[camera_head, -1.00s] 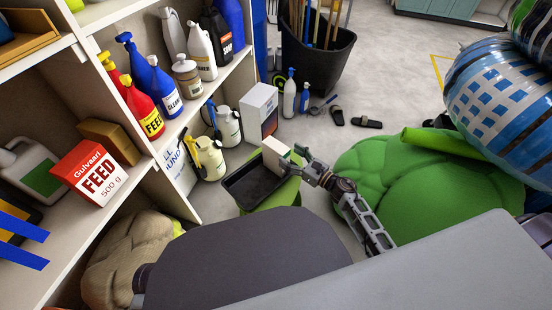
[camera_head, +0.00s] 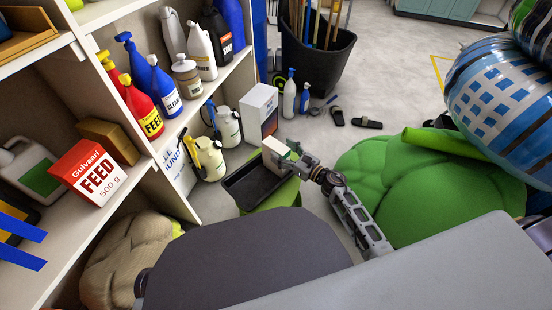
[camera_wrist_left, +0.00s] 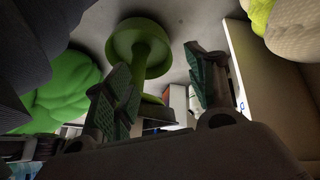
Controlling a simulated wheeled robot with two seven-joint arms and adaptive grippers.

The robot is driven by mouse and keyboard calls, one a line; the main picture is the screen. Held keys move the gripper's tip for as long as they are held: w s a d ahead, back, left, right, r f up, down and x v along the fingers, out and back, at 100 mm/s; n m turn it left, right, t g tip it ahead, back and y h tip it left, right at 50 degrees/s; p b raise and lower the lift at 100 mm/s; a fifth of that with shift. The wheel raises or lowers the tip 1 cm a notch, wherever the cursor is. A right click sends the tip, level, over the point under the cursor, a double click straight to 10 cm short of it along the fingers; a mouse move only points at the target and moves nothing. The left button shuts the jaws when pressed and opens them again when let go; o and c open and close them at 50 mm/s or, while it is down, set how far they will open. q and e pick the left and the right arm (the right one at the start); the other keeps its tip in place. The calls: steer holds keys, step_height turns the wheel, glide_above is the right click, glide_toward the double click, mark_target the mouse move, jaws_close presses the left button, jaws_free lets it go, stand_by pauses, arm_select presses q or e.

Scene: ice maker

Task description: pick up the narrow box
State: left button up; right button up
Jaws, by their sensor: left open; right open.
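A small narrow white box (camera_head: 275,153) stands upright at the far end of a dark tray (camera_head: 240,192), which rests on a green stool (camera_head: 285,193). My right gripper (camera_head: 292,156) is open at the box's right side, with its fingers close to or around it. Whether they touch it cannot be told. My left gripper (camera_wrist_left: 158,88) shows in the left wrist view, open and empty, with its fingers wide apart. A green stool (camera_wrist_left: 140,45) appears beyond it, seen from below.
A taller white box (camera_head: 259,108) stands behind the tray. Shelves on the left hold bottles and a red and white feed box (camera_head: 95,172). A large green sack (camera_head: 430,185) lies right of my right arm. A black bin (camera_head: 316,55) stands behind on open floor.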

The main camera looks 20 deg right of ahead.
mark_target(266, 140)
steer(key=shift+x, duration=0.95)
arm_select(q)
steer(key=shift+s+d+f+b, duration=0.15)
steer(key=shift+f+b, duration=0.15)
steer(key=shift+f, duration=0.75)
arm_select(e)
steer(key=shift+x, duration=0.9)
arm_select(q)
steer(key=shift+r, duration=0.1)
arm_select(e)
steer(key=c, duration=0.6)
arm_select(q)
steer(key=shift+w+r, duration=0.1)
steer(key=shift+w, duration=0.1)
arm_select(e)
steer(key=c, duration=0.9)
steer(key=shift+r, duration=0.1)
